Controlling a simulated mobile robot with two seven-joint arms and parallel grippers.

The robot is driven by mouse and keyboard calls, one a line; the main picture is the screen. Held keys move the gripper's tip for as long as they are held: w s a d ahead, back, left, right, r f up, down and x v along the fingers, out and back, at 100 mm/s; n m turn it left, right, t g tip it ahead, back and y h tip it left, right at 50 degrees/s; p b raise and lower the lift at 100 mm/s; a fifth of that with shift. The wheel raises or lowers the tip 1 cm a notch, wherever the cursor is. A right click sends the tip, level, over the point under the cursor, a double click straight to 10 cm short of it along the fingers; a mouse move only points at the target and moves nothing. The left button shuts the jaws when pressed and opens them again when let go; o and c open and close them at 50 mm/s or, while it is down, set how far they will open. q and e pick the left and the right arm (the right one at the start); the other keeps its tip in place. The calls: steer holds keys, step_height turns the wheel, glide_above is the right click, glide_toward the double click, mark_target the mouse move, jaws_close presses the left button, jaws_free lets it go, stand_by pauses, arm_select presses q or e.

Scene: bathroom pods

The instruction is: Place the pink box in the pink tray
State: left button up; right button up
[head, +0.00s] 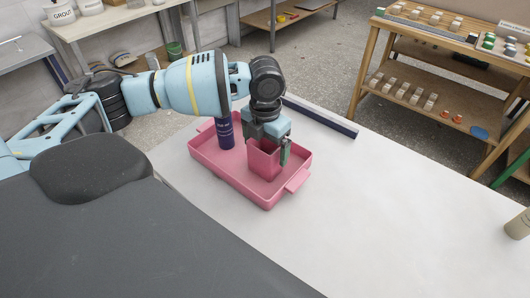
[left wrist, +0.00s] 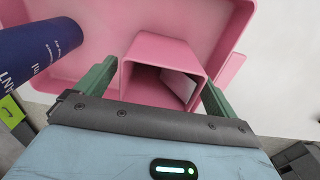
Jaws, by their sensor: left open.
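The pink box (head: 262,160) is an open-topped pink container standing inside the pink tray (head: 235,183), toward the tray's right end. It also shows in the left wrist view (left wrist: 160,55), its dark opening facing the camera. My left gripper (head: 267,150) is directly above the box, pointing down. Its green fingers are open on either side of the box in the left wrist view (left wrist: 158,85); I cannot tell whether they touch it. My right gripper is not in view.
A dark blue bottle (head: 224,131) stands in the tray to the left of the box and shows large in the left wrist view (left wrist: 35,52). A dark blue bar (head: 320,116) lies along the white table's back edge. A beige container (head: 519,225) stands far right. The table's middle is clear.

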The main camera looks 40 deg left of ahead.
arm_select(q)
step_height(320, 180, up, 9)
stand_by(0.3)
